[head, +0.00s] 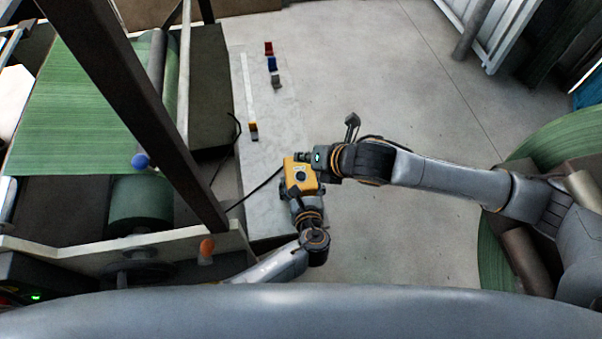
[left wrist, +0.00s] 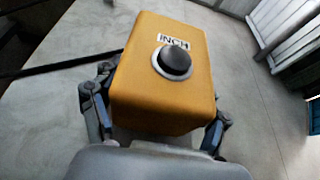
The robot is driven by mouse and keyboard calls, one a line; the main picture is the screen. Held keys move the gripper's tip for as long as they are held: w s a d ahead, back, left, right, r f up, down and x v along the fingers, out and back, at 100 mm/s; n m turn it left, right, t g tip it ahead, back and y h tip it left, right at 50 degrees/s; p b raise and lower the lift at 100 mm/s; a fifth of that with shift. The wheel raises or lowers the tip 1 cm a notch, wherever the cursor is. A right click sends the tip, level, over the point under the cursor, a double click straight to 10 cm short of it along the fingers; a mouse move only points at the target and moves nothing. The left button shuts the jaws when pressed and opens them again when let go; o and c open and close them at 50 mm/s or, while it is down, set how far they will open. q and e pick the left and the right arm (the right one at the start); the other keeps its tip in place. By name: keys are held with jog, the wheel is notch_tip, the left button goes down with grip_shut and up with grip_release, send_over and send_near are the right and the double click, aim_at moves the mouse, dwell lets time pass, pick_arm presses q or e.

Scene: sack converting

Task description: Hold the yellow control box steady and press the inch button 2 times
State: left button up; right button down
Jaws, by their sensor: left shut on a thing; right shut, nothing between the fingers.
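The yellow control box (head: 302,176) is near the middle of the head view. In the left wrist view the box (left wrist: 158,100) fills the middle, with a black round button (left wrist: 174,61) below a white label reading INCH (left wrist: 173,41). My left gripper (head: 297,190) is shut on the box from below, one finger on each side. My right gripper (head: 307,157) is shut and empty at the upper right edge of the box in the head view. I cannot tell whether it touches the box. No right fingertip shows over the button in the left wrist view.
A black cable (head: 255,191) runs from the box toward the machine at left, with green sheet (head: 80,95) on it. A dark slanted post (head: 125,90) stands in front. Green rolls (head: 550,140) stand at right.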

pick_arm(q)
jog(key=shift+f, duration=0.1)
dwell(0.3)
jog(key=o, duration=1.4)
